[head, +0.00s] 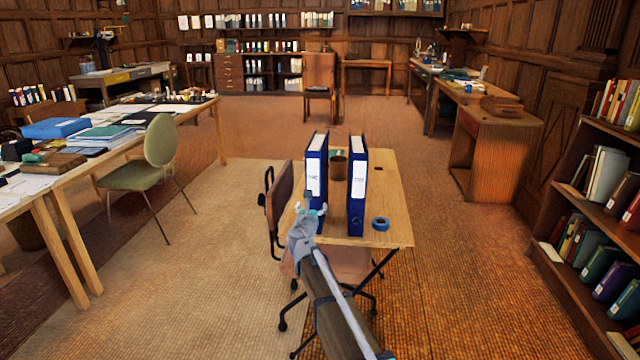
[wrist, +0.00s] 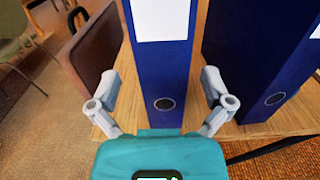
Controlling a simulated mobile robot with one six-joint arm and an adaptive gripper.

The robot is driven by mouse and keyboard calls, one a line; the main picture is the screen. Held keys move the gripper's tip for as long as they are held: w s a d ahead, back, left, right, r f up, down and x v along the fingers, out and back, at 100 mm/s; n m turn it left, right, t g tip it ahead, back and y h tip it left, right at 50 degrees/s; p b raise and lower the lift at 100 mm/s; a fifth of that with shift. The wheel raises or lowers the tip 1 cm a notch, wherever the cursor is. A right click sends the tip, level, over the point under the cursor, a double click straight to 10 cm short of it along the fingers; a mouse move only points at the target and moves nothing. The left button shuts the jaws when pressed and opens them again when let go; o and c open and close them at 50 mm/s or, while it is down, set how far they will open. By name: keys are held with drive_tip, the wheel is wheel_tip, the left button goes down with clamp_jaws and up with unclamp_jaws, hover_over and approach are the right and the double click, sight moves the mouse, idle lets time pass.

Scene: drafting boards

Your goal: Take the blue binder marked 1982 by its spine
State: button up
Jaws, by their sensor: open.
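Two blue binders stand upright on a small wooden table (head: 385,225). The left binder (head: 316,178) and the right binder (head: 357,195) each have a white spine label, too small or cut off to read, so I cannot tell which is marked 1982. My gripper (head: 311,209) is in front of the left binder's lower spine. In the wrist view, my gripper (wrist: 160,82) is open, with one finger on each side of the left binder's spine (wrist: 163,70). A gap shows on both sides. The right binder (wrist: 262,55) is just right of the right finger.
A brown chair (head: 280,200) is close on the table's left. A bookshelf (head: 590,235) stands far right; a long desk (head: 180,118) is left.

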drive_tip(key=shift+w, duration=0.2)
drive_tip(key=shift+w+d+f, duration=0.1)
drive_tip(key=shift+w+d, duration=0.05)
drive_tip(key=shift+w, duration=1.2)
drive_tip(key=shift+w+d+f, duration=0.1)
drive_tip(key=shift+w, duration=1.2)
drive_tip(key=c, duration=1.2)
